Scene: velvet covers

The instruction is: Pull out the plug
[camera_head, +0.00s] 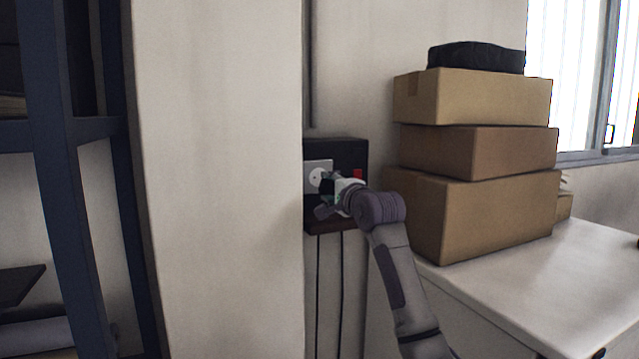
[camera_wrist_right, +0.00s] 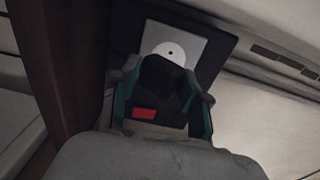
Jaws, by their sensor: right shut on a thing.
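A dark box (camera_head: 345,150) is on the wall, with a light socket plate (camera_head: 310,168) on its front. The plate shows in the right wrist view (camera_wrist_right: 187,44) with a round white face and a dark hole. My right gripper (camera_head: 328,196) is at the plate's lower right. In the wrist view, my right gripper (camera_wrist_right: 163,95) is shut on a black plug (camera_wrist_right: 160,76) between its green-edged fingers. The plug is just in front of the plate and overlaps its lower part. I cannot tell whether its pins are in the socket. My left gripper is not in view.
Stacked cardboard boxes (camera_head: 480,210) stand on a white counter (camera_head: 540,285) to the right. A wall pillar (camera_head: 215,180) and a blue shelf frame (camera_head: 55,170) are to the left. Two dark cables (camera_head: 318,290) hang below the box. A red part (camera_head: 357,174) shows on it.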

